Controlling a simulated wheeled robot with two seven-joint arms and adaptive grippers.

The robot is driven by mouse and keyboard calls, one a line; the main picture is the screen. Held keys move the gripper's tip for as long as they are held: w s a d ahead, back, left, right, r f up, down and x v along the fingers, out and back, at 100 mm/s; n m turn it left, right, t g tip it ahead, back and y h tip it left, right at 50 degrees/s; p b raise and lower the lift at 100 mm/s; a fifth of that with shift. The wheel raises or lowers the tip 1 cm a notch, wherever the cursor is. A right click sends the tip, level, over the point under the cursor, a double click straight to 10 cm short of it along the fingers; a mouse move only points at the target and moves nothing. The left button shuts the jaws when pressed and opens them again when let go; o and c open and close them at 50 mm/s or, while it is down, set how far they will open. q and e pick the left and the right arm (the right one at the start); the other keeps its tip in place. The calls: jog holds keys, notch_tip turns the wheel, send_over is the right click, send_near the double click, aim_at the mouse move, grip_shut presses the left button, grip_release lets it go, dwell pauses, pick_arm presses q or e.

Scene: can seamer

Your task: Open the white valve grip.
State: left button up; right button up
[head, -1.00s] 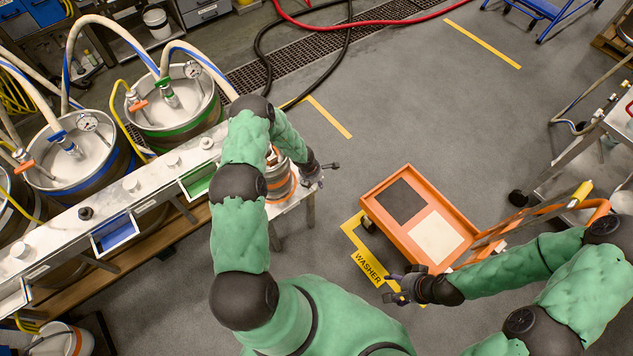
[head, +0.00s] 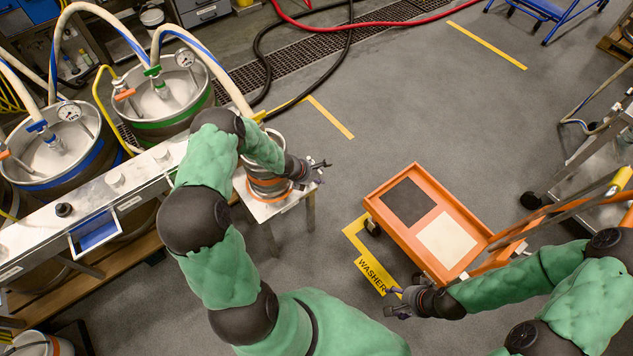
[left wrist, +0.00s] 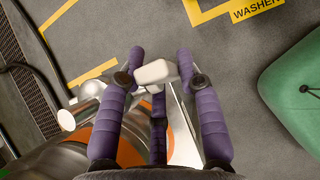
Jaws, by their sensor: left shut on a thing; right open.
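The white valve grip (left wrist: 155,72) is a small white block seen in the left wrist view, between the purple fingers of my left gripper (left wrist: 160,72). My left gripper is shut on it. The metal valve with a short pipe (left wrist: 82,116) sits beside it, on a steel vessel with an orange band (left wrist: 132,140). In the head view my left gripper (head: 319,168) is at the right side of this vessel (head: 266,160), which my left arm partly covers; the grip is too small to tell there. My right gripper (head: 394,303) is open and empty above the floor.
The vessel stands on a small steel table (head: 262,212). A blue-banded keg (head: 58,150) and a green-banded keg (head: 178,95) with hoses stand behind a metal rail (head: 120,192). An orange cart (head: 391,235) stands to the right. Grey floor is clear between table and cart.

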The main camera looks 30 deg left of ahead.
pick_arm(q)
jog(key=shift+s+f+t+h+b, duration=0.1)
jog(key=shift+f+t+h+b, duration=0.3)
jog(key=shift+b, duration=0.75)
jog(key=shift+r+t+b, duration=0.3)
jog(key=shift+t+b, duration=0.3)
jog(key=shift+b, duration=0.4)
jog(key=o, duration=1.2)
jog(key=shift+c, duration=0.2)
jog(key=shift+s+a+r, duration=0.25)
jog(key=shift+s+r, duration=0.05)
jog(key=shift+r, duration=0.2)
jog(key=v, duration=1)
jog(key=shift+s+r, duration=0.2)
jog(key=shift+s, duration=0.15)
